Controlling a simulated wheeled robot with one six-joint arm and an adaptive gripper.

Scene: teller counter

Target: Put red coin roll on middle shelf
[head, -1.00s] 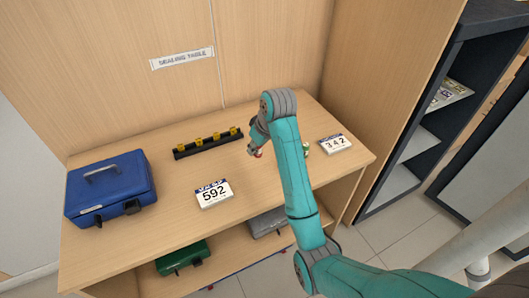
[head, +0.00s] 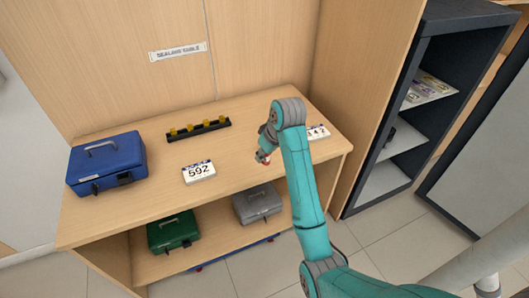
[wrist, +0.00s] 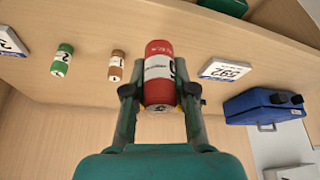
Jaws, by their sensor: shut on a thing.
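The red coin roll (wrist: 159,62) is upright between the two fingers of my gripper (wrist: 160,92) in the wrist view, with a white label band. My gripper is shut on it. In the head view my gripper (head: 263,152) is over the right part of the sealing table, and only a bit of red shows at its tip. The dark shelf unit (head: 365,195) stands right of the table. Its middle shelf (head: 406,145) is a light board below the one with papers; a small dark item shows near its left side.
The table (head: 120,210) bears a blue cash box (head: 107,165), a black rack (head: 198,131) with yellow pieces, and number cards such as 592 (head: 199,173). A green roll (wrist: 62,60) and a brown roll (wrist: 116,66) stand there. Green (head: 173,232) and grey (head: 257,205) boxes sit below.

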